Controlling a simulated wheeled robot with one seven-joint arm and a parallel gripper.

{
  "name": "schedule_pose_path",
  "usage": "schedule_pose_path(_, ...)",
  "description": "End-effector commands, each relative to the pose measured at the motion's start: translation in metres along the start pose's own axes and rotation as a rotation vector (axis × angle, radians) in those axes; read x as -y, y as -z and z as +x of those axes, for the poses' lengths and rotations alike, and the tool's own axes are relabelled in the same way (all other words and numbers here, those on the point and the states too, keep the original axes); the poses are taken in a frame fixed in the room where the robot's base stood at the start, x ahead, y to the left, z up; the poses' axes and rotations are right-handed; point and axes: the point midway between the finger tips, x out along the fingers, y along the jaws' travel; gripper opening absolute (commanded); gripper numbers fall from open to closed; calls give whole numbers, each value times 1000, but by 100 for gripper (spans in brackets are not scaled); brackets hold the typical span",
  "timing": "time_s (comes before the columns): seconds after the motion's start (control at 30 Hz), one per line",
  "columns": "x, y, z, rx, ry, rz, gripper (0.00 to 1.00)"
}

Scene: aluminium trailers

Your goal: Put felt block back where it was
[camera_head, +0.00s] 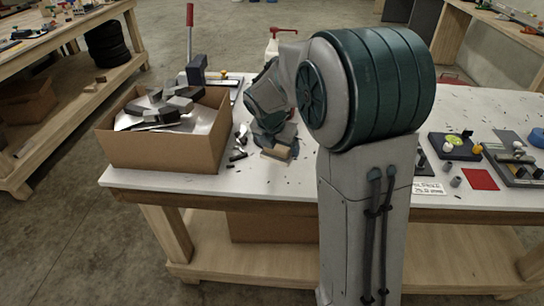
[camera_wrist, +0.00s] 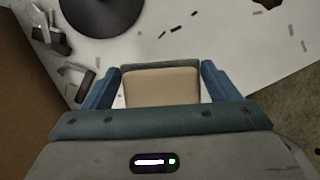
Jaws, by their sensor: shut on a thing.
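The felt block (camera_wrist: 160,84), a tan block with a grey layer along its far edge, sits between the two blue fingers of my gripper (camera_wrist: 160,88) in the wrist view. My gripper is shut on it. In the head view the block's tan face (camera_head: 278,152) shows below my gripper (camera_head: 272,144), over the white table (camera_head: 235,180) just right of the cardboard box. I cannot tell whether the block touches the table top.
An open cardboard box (camera_head: 160,152) holding grey and black pieces stands left of my gripper. Dark scraps lie around. A black disc (camera_wrist: 100,12) shows in the wrist view. A pump bottle (camera_head: 272,48) stands behind; a red square (camera_head: 480,180) and small fixtures lie at right.

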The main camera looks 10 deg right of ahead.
Motion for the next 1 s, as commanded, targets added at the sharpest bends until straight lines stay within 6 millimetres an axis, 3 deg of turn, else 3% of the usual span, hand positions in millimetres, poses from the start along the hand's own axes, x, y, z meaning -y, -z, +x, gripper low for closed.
schedule_pose_path(0.2, -20, -2, 14, 1, 0, 1, 63)
schedule_pose_path(0.37, -22, 3, 24, 0, 2, -1, 63)
schedule_pose_path(0.57, -22, 14, 50, -1, 2, -2, 63)
schedule_pose_path(0.93, -22, 16, 55, 1, 0, 0, 63)
schedule_pose_path(0.97, -22, 16, 54, 1, 0, 0, 87)
schedule_pose_path(1.0, -22, 16, 54, 1, 0, 0, 98)
